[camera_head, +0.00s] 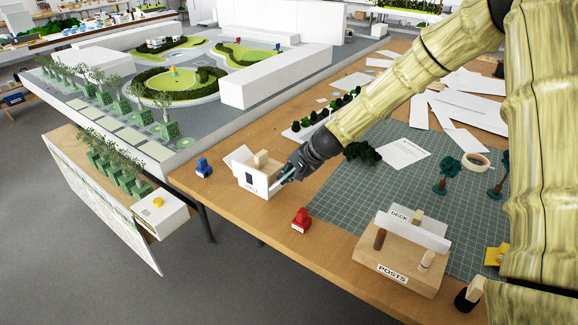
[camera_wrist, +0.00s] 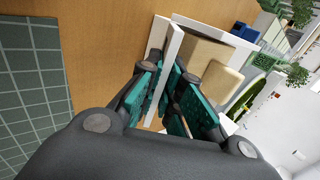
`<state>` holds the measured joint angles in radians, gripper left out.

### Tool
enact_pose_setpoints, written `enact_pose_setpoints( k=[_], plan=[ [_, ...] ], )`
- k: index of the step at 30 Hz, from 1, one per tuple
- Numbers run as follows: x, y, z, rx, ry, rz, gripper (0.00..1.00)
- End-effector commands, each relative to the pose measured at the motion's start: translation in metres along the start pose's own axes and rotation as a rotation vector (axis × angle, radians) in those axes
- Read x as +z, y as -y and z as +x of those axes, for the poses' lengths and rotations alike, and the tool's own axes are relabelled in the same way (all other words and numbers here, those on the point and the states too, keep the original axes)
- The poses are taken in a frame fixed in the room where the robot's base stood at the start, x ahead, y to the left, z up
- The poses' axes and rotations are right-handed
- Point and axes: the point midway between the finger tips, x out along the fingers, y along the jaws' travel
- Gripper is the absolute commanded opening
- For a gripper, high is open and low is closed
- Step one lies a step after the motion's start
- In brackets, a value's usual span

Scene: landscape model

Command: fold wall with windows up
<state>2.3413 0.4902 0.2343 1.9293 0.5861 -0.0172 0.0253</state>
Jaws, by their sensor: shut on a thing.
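A small white model with lettering on its front and a dark opening (camera_head: 250,180) stands near the table's front edge. Its white panels surround a tan wooden block (camera_head: 261,159). My gripper (camera_head: 284,174) is at the model's right side. In the wrist view, my gripper's teal-padded fingers (camera_wrist: 172,92) are shut on a thin white wall panel (camera_wrist: 172,48), which runs between them. The tan block shows beside it in the wrist view (camera_wrist: 221,80). The fingers hide part of the panel, and I cannot make out its windows.
A blue clamp-like piece (camera_head: 204,167) stands to the left and a red one (camera_head: 301,219) to the lower right. A large landscape model (camera_head: 190,80) lies behind.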

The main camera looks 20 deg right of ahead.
Motion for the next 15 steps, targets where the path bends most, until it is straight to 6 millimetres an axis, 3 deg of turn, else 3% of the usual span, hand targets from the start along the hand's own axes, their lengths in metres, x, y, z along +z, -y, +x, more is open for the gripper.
enact_pose_setpoints(
  k=[15],
  plan=[
    [0.0006,0.0160,-0.0030,0.190,-0.001,-0.005,0.00]
  ],
)
